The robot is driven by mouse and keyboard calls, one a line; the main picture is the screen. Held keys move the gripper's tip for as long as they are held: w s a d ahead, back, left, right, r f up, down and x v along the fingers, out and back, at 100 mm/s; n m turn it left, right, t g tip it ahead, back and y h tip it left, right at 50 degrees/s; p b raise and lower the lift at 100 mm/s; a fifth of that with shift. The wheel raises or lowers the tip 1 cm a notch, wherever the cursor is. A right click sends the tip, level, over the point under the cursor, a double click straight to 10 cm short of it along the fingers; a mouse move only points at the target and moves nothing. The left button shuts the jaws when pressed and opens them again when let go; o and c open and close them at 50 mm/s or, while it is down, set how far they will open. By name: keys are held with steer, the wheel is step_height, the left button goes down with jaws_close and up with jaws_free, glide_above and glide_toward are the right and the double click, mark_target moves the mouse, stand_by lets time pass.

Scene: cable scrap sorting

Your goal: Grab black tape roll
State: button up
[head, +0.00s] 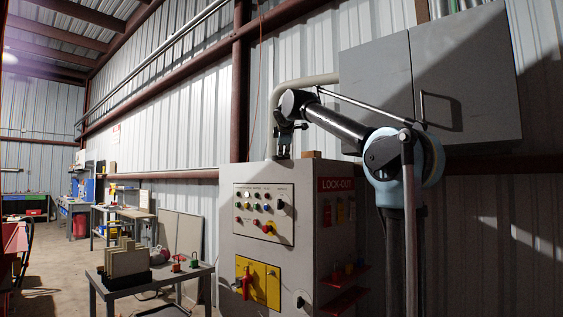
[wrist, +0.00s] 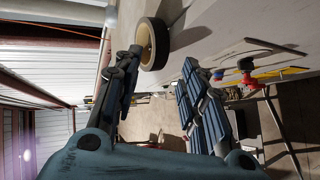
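The black tape roll (wrist: 163,44), with a black outer band and a tan core, shows at the top of the wrist view. It lies against the pale grey cabinet surface, close to the left fingertip. My gripper (wrist: 161,58) is open, its two fingers wide apart with nothing held between them. The roll is near the fingertips, nearer the left finger; I cannot tell whether they touch. In the head view my gripper (head: 287,138) points down over the top of the grey control cabinet (head: 245,172). The roll is not clearly visible there.
A small brown block (head: 311,154) sits on the cabinet top, right of my gripper. A grey wall box (head: 465,75) hangs behind my arm, and a conduit (head: 300,83) bends down behind the gripper. A low table (head: 190,273) with several items stands left of the cabinet.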

steer(key=x, duration=0.7)
steer(key=shift+a, duration=0.15)
steer(key=shift+c, duration=0.3)
jaws_close()
steer(key=r+v, duration=0.1)
steer(key=v, duration=1.4)
steer(key=shift+r, duration=0.35)
